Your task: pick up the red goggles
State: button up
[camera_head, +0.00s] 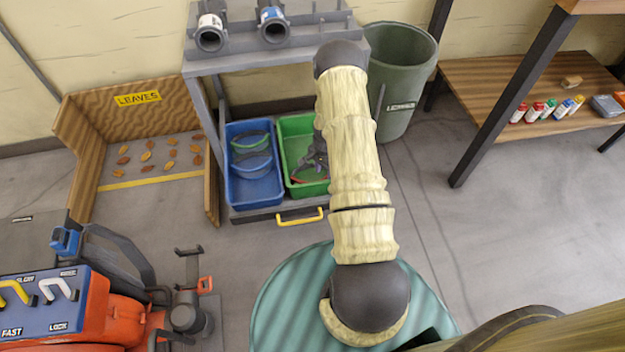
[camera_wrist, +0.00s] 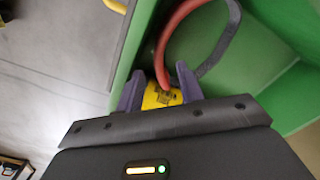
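The red goggles (camera_wrist: 178,22) lie in the green bin (camera_head: 297,128), with a red frame and a grey strap curving to the right. A small red part of them shows in the head view (camera_head: 296,181). My gripper (camera_wrist: 160,75) reaches down into the bin, its two purple fingers on either side of the goggles' lower red end. The fingers stand apart, with space beside the red frame. A yellow piece with dark marks (camera_wrist: 160,97) shows between them. In the head view my gripper (camera_head: 311,165) is partly hidden by my arm.
A blue bin (camera_head: 235,190) with green and blue goggles stands left of the green bin, on a grey cart shelf with a yellow handle (camera_head: 299,218). A green waste bin (camera_head: 408,65) is at the right. A red-orange machine (camera_head: 85,320) stands front left.

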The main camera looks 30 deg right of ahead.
aim_at(324, 177)
notch_tip(324, 177, down, 6)
jog(key=b, duration=0.3)
jog(key=shift+d, duration=0.1)
jog(key=shift+r, duration=0.4)
grip_shut()
